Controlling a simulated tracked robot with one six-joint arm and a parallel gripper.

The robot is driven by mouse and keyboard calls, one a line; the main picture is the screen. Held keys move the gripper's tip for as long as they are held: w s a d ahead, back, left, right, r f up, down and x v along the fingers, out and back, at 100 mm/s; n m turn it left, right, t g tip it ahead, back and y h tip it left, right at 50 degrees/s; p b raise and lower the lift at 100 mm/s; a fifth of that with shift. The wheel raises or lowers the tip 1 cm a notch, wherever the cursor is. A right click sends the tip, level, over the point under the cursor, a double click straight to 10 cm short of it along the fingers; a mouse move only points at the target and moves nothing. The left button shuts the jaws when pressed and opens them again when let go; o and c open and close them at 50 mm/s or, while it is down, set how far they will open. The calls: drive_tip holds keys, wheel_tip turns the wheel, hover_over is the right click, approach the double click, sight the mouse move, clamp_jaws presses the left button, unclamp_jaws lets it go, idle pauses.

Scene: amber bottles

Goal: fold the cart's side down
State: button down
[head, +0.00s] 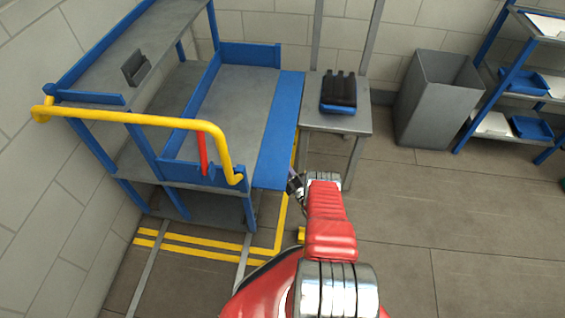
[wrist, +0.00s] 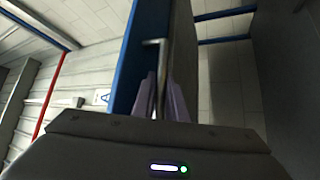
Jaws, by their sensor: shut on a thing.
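The cart (head: 190,172) stands at the left in the head view, with a blue frame, grey decks and a yellow rail. Its blue side panel (head: 278,130) extends outward to the right from the deck's edge, looking roughly level with the deck; its exact angle is hard to judge. In the wrist view the panel (wrist: 126,65) shows nearly edge-on, with a bent metal handle (wrist: 164,62) on it. My gripper (wrist: 160,100) is shut on this handle. In the head view my gripper (head: 294,186) is small and dark at the panel's outer near corner; its fingertips are unclear.
A red bar (head: 203,152) stands at the cart's near end. A grey table (head: 345,122) with a black-and-blue tray of dark items (head: 338,92) is behind the panel. A grey bin (head: 437,98) and shelves (head: 515,85) stand farther right.

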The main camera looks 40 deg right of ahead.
drive_tip(key=shift+s+d+f, duration=0.1)
drive_tip(key=shift+s+d, duration=0.1)
drive_tip(key=shift+d, duration=0.2)
drive_tip(key=c, duration=2.1)
unclamp_jaws()
drive_tip(key=shift+o, duration=0.3)
drive_tip(key=shift+w+a, duration=0.1)
drive_tip(key=shift+a, duration=0.1)
drive_tip(key=r+v, duration=0.2)
drive_tip(key=v, duration=0.6)
drive_tip(key=s+r+v, duration=0.1)
drive_tip(key=v, duration=0.7)
drive_tip(key=shift+s+r, duration=0.3)
drive_tip(key=shift+r, duration=0.05)
